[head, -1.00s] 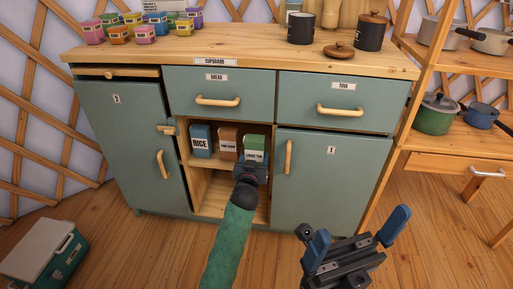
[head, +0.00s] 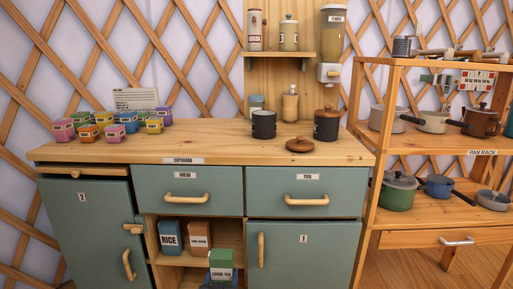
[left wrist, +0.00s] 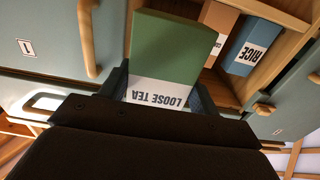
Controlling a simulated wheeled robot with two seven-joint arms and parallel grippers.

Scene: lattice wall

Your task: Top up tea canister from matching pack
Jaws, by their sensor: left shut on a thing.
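The green loose tea pack (head: 221,259) is upright at the bottom of the head view, in front of the open cupboard shelf. My left gripper (head: 221,284) is shut on it, just showing at the frame's edge. In the left wrist view the pack (left wrist: 168,48) sits between the fingers of the left gripper (left wrist: 160,98). An open black canister (head: 264,125) stands on the counter, with a wooden lid (head: 300,145) lying to its right. A second black canister (head: 327,124) has its wooden lid on. I cannot read a label on either. My right gripper is out of view.
A rice pack (head: 171,238) and a brown pack (head: 199,238) stand in the shelf opening. Several small coloured boxes (head: 88,131) sit on the counter's left (head: 200,150). A pan rack (head: 440,145) stands at right. Wall shelf (head: 280,55) holds jars above. The counter's middle is clear.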

